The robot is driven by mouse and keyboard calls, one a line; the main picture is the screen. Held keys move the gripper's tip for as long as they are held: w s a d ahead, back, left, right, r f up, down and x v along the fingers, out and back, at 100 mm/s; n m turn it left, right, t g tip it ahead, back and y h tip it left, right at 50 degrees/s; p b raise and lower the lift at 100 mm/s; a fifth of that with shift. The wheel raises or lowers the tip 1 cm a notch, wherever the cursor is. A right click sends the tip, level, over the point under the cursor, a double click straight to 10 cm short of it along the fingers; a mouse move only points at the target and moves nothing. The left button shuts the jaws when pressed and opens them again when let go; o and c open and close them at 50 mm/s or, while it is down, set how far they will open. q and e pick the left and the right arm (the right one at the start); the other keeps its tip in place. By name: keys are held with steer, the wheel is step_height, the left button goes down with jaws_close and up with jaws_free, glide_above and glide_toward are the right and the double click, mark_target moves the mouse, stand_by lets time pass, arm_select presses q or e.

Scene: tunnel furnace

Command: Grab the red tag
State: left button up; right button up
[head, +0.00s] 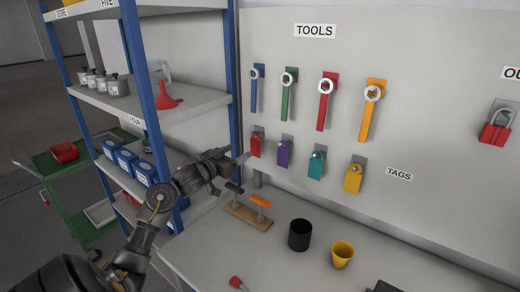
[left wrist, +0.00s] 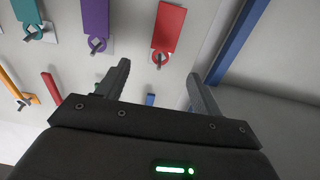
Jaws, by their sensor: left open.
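The red tag (head: 256,146) hangs on a hook on the wall panel, leftmost in the lower row. In the left wrist view the red tag (left wrist: 168,27) is at the upper middle, with its ring and hook at its lower end. My left gripper (head: 240,157) is just left of the tag in the head view. In the left wrist view the gripper (left wrist: 159,78) has its two fingers apart with nothing held between them. The red tag lies beyond the fingertips and looks clear of them. My right gripper is not in view.
Purple (head: 283,153), teal (head: 316,166) and yellow (head: 353,178) tags hang to the right. Wrenches hang above, including a blue one (head: 254,90). A blue shelf post (head: 233,80) stands close to my left gripper. The bench below holds a black cup (head: 300,236) and a yellow cup (head: 342,255).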

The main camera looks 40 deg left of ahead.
mark_target(255, 142)
arm_select(q)
steer(key=w+p, duration=0.1)
steer(key=w, duration=0.2)
steer(key=w+p, duration=0.1)
steer(key=w, duration=0.2)
steer(key=w+p, duration=0.1)
steer(key=w, duration=0.2)
steer(key=shift+a+f, duration=0.3)
steer(key=shift+w+f, duration=0.1)
steer(key=shift+w, duration=0.35)
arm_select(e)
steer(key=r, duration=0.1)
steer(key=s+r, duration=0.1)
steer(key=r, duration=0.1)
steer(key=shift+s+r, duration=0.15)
arm_select(q)
steer(key=shift+s, duration=0.1)
steer(key=c, duration=1)
steer(key=shift+c, duration=0.2)
steer(key=shift+p, duration=0.3)
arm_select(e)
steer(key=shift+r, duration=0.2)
